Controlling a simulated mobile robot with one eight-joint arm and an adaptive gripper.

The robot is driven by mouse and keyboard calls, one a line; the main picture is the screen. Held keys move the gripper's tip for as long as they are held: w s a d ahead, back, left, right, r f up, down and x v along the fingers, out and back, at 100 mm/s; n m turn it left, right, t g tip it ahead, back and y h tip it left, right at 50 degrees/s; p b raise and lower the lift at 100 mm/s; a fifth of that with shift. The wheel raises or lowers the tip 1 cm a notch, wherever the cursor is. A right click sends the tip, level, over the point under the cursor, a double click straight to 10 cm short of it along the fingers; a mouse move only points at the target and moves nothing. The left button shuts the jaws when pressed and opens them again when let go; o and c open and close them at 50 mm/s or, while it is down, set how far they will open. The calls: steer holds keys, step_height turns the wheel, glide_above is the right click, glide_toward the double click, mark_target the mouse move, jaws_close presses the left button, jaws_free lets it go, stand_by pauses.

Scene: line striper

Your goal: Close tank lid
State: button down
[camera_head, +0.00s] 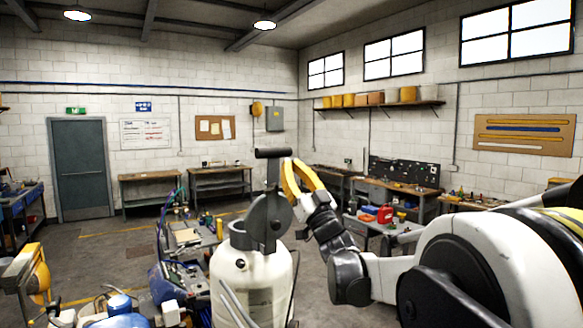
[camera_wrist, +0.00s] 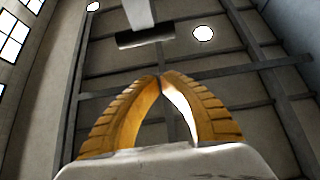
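The white tank (camera_head: 252,290) stands upright at the lower middle of the head view. Its dark grey round lid (camera_head: 268,222) stands on edge above the tank mouth, raised open, with a T-shaped handle (camera_head: 273,153) pointing up. My gripper (camera_head: 289,163) has yellow fingers just right of the handle's stem, near its top. In the wrist view my gripper's fingertips (camera_wrist: 160,77) meet, with nothing seen between them. The handle's dark crossbar (camera_wrist: 146,38) shows beyond the tips there. I cannot tell whether the fingers touch the handle.
A cluttered machine (camera_head: 190,240) stands left of the tank. A yellow and blue machine (camera_head: 35,275) is at lower left. Workbenches line the walls, and a red can (camera_head: 384,214) sits on a bench to the right. Floor is open toward the grey door (camera_head: 78,168).

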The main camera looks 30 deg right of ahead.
mark_target(276, 152)
steer(key=shift+w+r+p, duration=0.4)
steer(key=shift+w+r, duration=0.05)
steer(key=shift+w, duration=0.95)
steer(key=shift+w+r+p, duration=0.45)
steer(key=shift+w+r, duration=0.05)
steer(key=shift+w, duration=0.9)
steer(key=shift+w+r+p, duration=0.4)
steer(key=shift+w+r, duration=0.05)
steer(key=shift+w, duration=0.95)
steer(key=shift+s, duration=0.1)
steer(key=shift+a, duration=0.1)
